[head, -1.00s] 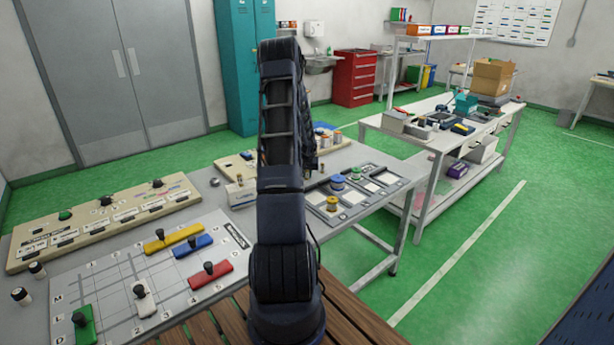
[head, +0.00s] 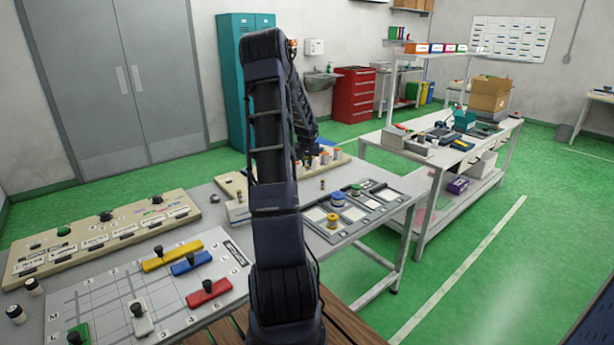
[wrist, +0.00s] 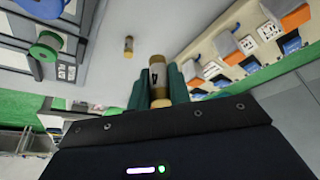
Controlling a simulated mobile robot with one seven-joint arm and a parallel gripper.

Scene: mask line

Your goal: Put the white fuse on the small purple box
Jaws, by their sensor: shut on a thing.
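In the head view my arm hides the gripper and the held fuse. A purple box (head: 457,186) lies on the lower shelf of the right-hand bench, well away from the gripper.
A tray (head: 375,209) on the grey table holds yellow, blue and green spools. A beige rack (head: 339,162) with several orange-and-white pieces stands behind. The right-hand bench (head: 408,158) carries tools and cardboard boxes. Green floor separates the tables.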

